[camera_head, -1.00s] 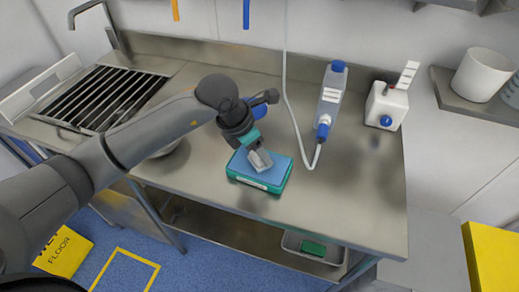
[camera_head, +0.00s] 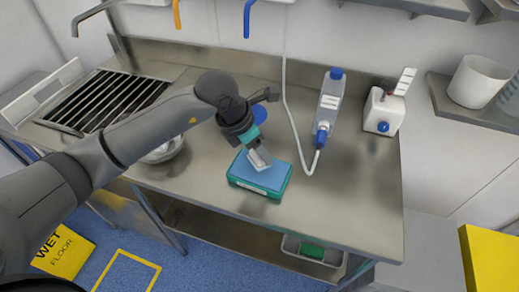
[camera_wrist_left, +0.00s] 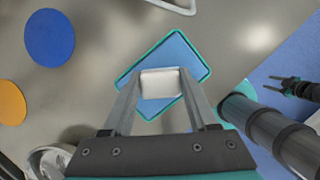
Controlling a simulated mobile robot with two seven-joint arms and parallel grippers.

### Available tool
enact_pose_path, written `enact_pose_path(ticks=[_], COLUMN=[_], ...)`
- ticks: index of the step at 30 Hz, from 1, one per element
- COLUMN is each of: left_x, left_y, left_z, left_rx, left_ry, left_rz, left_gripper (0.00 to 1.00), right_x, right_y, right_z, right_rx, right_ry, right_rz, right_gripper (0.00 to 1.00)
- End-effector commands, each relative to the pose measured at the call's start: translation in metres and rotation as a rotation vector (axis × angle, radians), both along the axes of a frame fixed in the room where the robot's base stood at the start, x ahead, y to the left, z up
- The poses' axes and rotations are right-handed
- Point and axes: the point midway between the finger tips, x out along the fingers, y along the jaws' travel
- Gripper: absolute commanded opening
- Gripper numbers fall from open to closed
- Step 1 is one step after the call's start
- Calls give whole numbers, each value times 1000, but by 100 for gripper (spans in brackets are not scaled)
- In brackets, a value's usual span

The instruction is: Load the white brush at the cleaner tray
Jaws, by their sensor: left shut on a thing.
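The cleaner tray (camera_head: 268,181), a teal-rimmed block with a flat blue top, lies near the front edge of the steel table. It also shows in the left wrist view (camera_wrist_left: 193,60). My left gripper (camera_head: 260,157) is over it, pointing down. In the left wrist view its fingers (camera_wrist_left: 160,90) are shut on a small white block, which I take as the white brush (camera_wrist_left: 161,82). The brush is over the blue top; I cannot tell whether it touches. A dark jaw-like part (camera_wrist_left: 300,88) at the right edge may be my right gripper; its opening is unclear.
A blue-capped bottle (camera_head: 330,100) with a hose and a white canister (camera_head: 384,110) stand behind and right. A metal bowl (camera_head: 166,149) is left of the tray, and a blue disc (camera_wrist_left: 49,37) lies nearby. The table right of the tray is clear.

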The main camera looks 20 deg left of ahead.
Motion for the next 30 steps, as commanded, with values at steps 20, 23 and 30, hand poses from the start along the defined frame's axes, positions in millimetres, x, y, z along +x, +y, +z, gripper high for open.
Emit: enact_pose_path(ticks=[20,23,30], left_x=[0,0,0], left_y=[0,0,0], left_z=[41,41,41], left_rx=[-1,-1,-1], left_ry=[-1,-1,-1], left_rz=[0,0,0], left_gripper=[0,0,0], right_x=[0,0,0], right_y=[0,0,0], right_z=[29,28,28], right_rx=[0,0,0], right_ry=[0,0,0], right_rz=[0,0,0], right_gripper=[50,50,50])
